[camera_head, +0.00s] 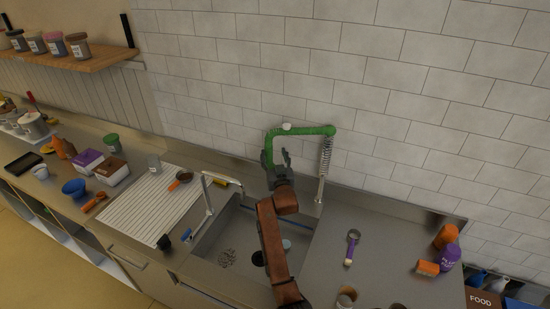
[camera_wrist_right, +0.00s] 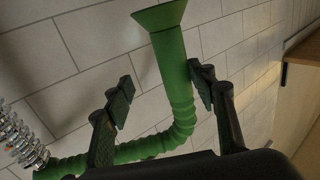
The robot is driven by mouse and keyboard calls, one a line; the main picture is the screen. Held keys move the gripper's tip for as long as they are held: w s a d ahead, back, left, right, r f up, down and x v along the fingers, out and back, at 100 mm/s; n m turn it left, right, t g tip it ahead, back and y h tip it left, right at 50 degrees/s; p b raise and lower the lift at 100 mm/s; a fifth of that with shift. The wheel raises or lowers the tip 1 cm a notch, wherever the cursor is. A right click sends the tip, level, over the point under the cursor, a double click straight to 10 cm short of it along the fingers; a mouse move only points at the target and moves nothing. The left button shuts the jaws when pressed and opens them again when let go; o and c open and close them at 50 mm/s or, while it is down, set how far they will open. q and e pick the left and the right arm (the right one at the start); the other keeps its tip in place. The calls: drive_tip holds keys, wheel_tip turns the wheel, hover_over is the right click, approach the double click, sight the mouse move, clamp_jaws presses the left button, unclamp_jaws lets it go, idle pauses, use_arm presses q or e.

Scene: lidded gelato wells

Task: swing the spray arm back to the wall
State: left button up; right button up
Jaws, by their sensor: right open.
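The green spray arm (camera_head: 302,131) runs left from the top of a spring riser (camera_head: 325,160) behind the sink, close to the tiled wall, then bends down at its left end. In the right wrist view the spray arm (camera_wrist_right: 174,75) ends in a flared nozzle (camera_wrist_right: 160,15). My right gripper (camera_head: 276,158) is at the hanging end of the spray arm. In the right wrist view my right gripper (camera_wrist_right: 160,85) is open, with one finger on each side of the green tube. I cannot tell whether either finger touches it. My left gripper is not in view.
The sink basin (camera_head: 238,228) lies below my right arm, with a faucet (camera_head: 207,195) at its left. A ribbed drainboard (camera_head: 150,205) is left of it. A purple-handled tool (camera_head: 351,247) and a purple tub (camera_head: 450,257) stand on the right counter.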

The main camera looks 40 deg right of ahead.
drive_tip(key=shift+s+d, duration=0.15)
drive_tip(key=shift+s, duration=0.85)
drive_tip(key=s+a+p, duration=0.3)
drive_tip(key=s+a, duration=0.2)
drive_tip(key=a, duration=0.2)
drive_tip(key=shift+s+a, duration=0.15)
drive_tip(key=shift+s, duration=0.15)
drive_tip(key=shift+p, duration=0.5)
drive_tip(key=shift+f, duration=0.1)
drive_tip(key=shift+c, duration=0.2)
